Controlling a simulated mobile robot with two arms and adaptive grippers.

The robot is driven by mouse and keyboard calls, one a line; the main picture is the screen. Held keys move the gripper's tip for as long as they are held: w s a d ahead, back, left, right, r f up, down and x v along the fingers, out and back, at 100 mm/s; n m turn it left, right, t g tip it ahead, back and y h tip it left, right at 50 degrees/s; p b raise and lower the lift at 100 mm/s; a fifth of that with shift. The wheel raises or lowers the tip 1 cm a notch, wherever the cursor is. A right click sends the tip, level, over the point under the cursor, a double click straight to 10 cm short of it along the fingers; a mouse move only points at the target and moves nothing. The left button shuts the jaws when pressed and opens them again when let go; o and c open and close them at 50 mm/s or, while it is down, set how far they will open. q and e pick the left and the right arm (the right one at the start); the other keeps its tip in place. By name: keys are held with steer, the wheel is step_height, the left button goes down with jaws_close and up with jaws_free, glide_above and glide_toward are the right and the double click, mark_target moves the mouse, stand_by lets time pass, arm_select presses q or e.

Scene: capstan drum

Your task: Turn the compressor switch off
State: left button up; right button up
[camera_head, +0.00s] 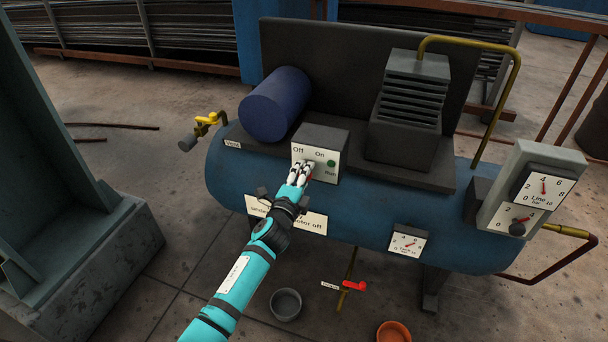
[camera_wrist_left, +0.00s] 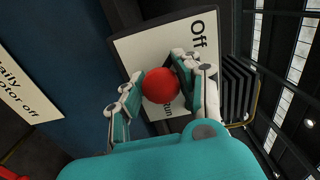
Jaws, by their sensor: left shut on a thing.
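The compressor switch is a lever with a red ball knob (camera_wrist_left: 161,87) on a pale plate (camera_wrist_left: 125,48) marked "Off" and "On". In the head view the plate (camera_head: 326,170) is on the front of a dark box on the blue tank. My left gripper (camera_head: 300,173) is at the plate, below the "Off" and "On" labels. In the left wrist view my left gripper (camera_wrist_left: 158,92) has its fingers on both sides of the red knob, shut on it. The lever's shaft and the "On" label are hidden in the wrist view. My right gripper is not in view.
A green lamp (camera_head: 331,163) marked "Run" is right of the gripper. A blue motor (camera_head: 275,104) and a finned dark block (camera_head: 408,115) sit on the tank (camera_head: 233,180). A tank gauge (camera_head: 407,243) is lower right. A grey bowl (camera_head: 286,304) stands on the floor.

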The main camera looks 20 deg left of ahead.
arm_select(q)
steer(key=shift+f, duration=0.1)
steer(key=o, duration=1.2)
steer(key=shift+c, duration=0.2)
steer(key=shift+s, duration=0.15)
steer(key=s, duration=1.1)
steer(key=shift+s+a, duration=0.25)
steer(key=shift+s, duration=0.15)
